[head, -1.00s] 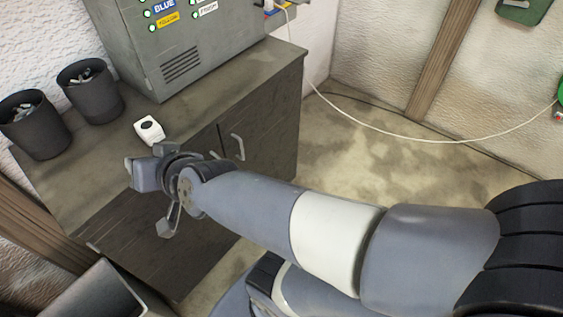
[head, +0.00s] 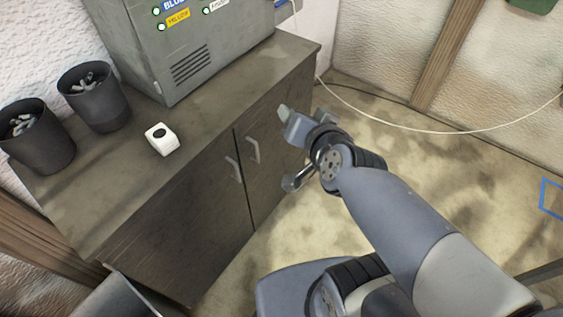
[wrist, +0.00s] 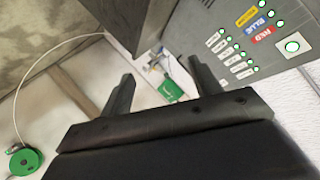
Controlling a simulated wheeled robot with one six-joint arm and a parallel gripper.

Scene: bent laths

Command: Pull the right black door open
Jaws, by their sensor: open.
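The right black door (head: 275,165) of the cabinet is closed, with a light metal bar handle (head: 253,150) near its left edge. The left black door (head: 200,215) beside it is also closed, with its own handle (head: 233,168). My gripper (head: 303,113) is in front of the right door, to the right of its handle and apart from it. It hides part of the door's right side. In the wrist view my gripper (wrist: 162,78) has its two fingers spread, with nothing between them. No handle can be made out in that view.
On the cabinet top (head: 215,115) stand a grey control box (head: 190,60), a white button block (head: 161,139) and two dark cups (head: 95,97) (head: 38,135). A white cable (head: 430,130) hangs at the right. A green reel (wrist: 25,160) shows in the wrist view. Floor right of the cabinet is clear.

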